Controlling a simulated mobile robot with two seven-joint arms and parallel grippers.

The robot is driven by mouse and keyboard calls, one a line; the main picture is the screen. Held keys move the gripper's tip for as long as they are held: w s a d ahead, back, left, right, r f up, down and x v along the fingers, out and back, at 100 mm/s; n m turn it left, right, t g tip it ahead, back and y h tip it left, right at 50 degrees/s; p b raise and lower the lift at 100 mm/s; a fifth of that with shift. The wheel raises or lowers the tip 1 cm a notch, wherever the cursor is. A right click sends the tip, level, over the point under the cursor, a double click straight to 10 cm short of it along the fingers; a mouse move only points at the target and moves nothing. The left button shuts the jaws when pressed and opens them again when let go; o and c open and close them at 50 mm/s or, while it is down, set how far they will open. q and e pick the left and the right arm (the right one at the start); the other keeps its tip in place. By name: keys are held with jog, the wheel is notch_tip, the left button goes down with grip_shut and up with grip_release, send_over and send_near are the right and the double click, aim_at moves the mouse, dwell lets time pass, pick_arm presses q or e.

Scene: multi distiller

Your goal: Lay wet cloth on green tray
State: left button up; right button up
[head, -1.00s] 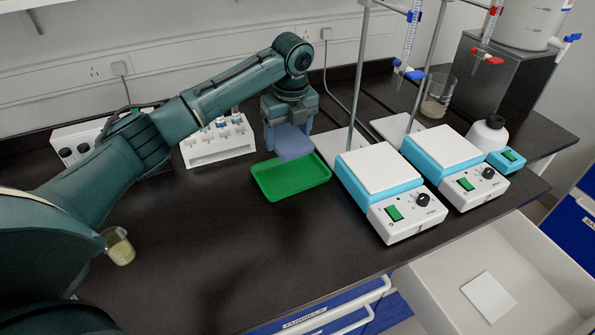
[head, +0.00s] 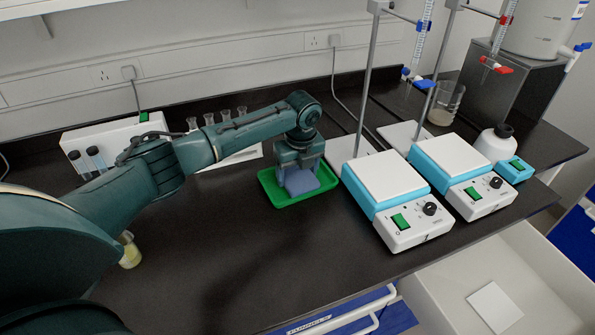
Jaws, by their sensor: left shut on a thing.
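The green tray (head: 284,201) lies on the dark bench left of the stirrers. The blue-grey cloth (head: 302,184) is over the tray, inside its outline, and looks to rest on or very near its floor. My left gripper (head: 299,172) points down over the tray and is shut on the cloth. The gripper hides the cloth's back part and some of the tray. My right gripper is not in view.
Two blue-and-white stirrers (head: 386,180) with clamp stands are right of the tray. A white tube rack (head: 243,157) stands behind my left arm. A small beaker (head: 130,253) with yellow liquid is partly hidden by my arm. The bench front is clear.

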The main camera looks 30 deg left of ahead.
aim_at(300, 178)
pick_arm(q)
jog(key=o, duration=1)
jog(key=shift+f, duration=0.15)
jog(key=shift+o, duration=0.2)
notch_tip(300, 178, up, 12)
jog(key=d, duration=0.1)
jog(key=shift+s, duration=0.4)
jog(key=shift+d, duration=0.1)
